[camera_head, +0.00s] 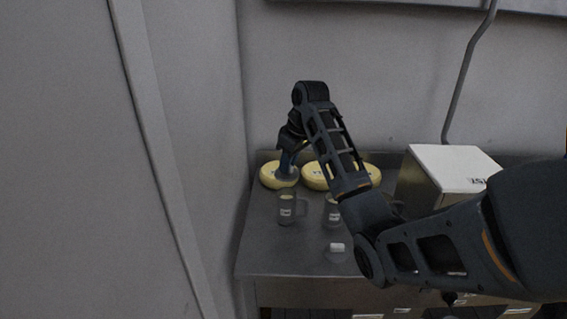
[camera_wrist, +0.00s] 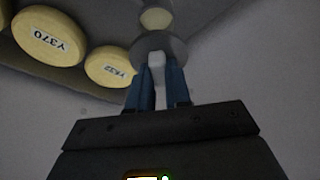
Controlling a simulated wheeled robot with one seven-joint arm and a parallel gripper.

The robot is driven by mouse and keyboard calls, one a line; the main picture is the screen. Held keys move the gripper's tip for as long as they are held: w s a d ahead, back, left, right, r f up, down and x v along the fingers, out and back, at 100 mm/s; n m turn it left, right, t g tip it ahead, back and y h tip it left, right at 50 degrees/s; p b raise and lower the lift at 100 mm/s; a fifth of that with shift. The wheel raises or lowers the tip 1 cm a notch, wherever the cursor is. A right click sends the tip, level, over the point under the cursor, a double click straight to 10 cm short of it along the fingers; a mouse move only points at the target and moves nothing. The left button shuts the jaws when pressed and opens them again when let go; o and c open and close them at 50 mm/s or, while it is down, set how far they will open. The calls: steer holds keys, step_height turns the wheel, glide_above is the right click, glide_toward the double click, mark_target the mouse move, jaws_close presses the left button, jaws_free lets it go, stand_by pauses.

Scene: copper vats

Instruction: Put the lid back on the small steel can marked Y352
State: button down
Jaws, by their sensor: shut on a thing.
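My gripper (camera_head: 287,166) is shut on the pale knob (camera_wrist: 156,60) of a round grey lid (camera_wrist: 172,45), seen between the blue fingers in the wrist view. In the head view it is held at the back left of the steel table, in front of a yellow wheel. Two small grey vessels with handles and white labels stand nearer: a left one (camera_head: 287,210) and a right one (camera_head: 332,211), the latter partly hidden by my arm. Their labels are too small to read, so I cannot tell which is Y352. A pale round thing (camera_wrist: 156,18) shows beyond the lid.
Yellow wheels, the left one (camera_head: 268,178) and middle one (camera_head: 314,177), line the back; wrist-view labels read Y370 (camera_wrist: 45,36) and YK32 (camera_wrist: 108,66). Another white-knobbed lid (camera_head: 337,248) lies near the front. A white-topped box (camera_head: 452,166) stands right. The front-left table (camera_head: 275,250) is clear.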

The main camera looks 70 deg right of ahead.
mark_target(289, 172)
steer(key=shift+f+b, duration=1.85)
steer(key=shift+f, duration=1.2)
steer(key=shift+r+p, duration=0.1)
steer(key=shift+p, duration=0.65)
steer(key=shift+f+p, duration=0.25)
steer(key=shift+p, duration=0.45)
stand_by(0.6)
steer(key=shift+c, duration=2.4)
jaws_free()
